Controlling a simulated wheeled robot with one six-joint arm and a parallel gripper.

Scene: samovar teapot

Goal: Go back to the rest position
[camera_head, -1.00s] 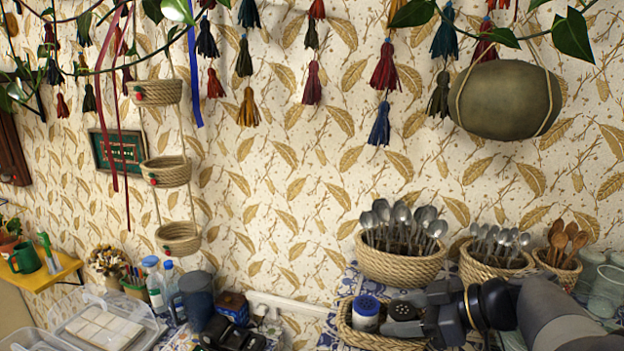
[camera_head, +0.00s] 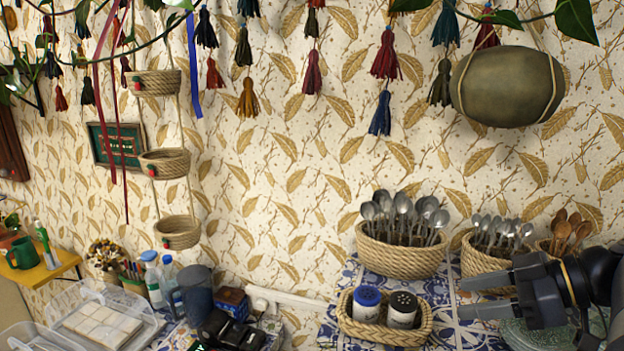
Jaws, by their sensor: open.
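My gripper (camera_head: 484,297) is at the lower right, with its two dark fingers apart and pointing left. Nothing shows between the fingers. It hangs to the right of a small oval wicker basket (camera_head: 386,333), apart from it in the picture. That basket holds a blue-capped shaker (camera_head: 366,304) and a black-capped shaker (camera_head: 402,310), both upright. My arm enters from the right edge and hides part of the counter there.
Behind stand a large basket of spoons (camera_head: 400,257), a second spoon basket (camera_head: 482,265) and wooden spoons (camera_head: 570,232). A green glass plate (camera_head: 540,335) lies below my gripper. A clear container (camera_head: 100,318) and a dark jug (camera_head: 196,296) stand at left.

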